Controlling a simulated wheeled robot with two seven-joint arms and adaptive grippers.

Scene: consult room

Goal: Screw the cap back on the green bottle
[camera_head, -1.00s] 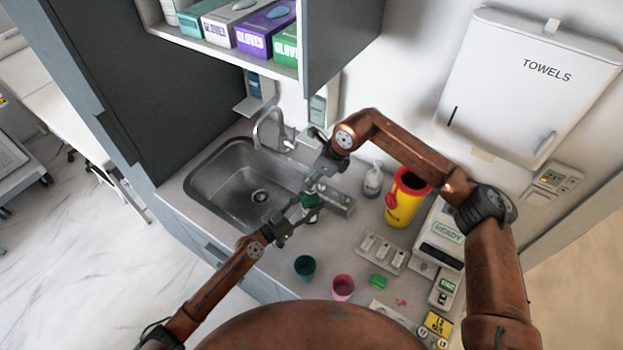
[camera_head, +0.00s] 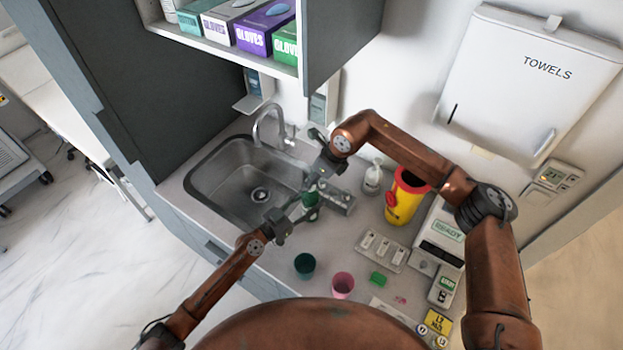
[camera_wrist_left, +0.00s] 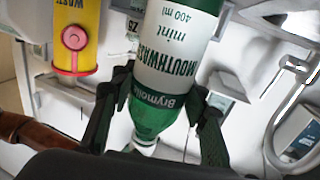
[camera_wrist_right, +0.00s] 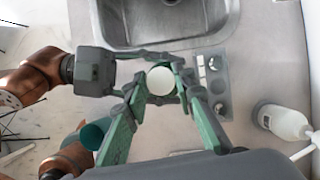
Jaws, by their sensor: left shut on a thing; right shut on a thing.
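The green mouthwash bottle (camera_head: 310,200) is held above the counter beside the sink. My left gripper (camera_head: 300,208) is shut around it; the left wrist view shows the green bottle with its white label (camera_wrist_left: 177,55) between the fingers. The white cap (camera_wrist_right: 160,81) shows as a round disc from above in the right wrist view. My right gripper (camera_wrist_right: 160,88) is shut on it, with a fingertip on each side. The cap is in line with the bottle's neck. Whether it is seated on the thread cannot be told.
The steel sink (camera_head: 225,178) lies left of the bottle, with its tap (camera_head: 262,125) behind. A yellow sharps bin (camera_head: 402,205) and a pump bottle (camera_head: 373,178) stand to the right. A teal cup (camera_head: 305,265) and a pink cup (camera_head: 342,285) stand on the front counter.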

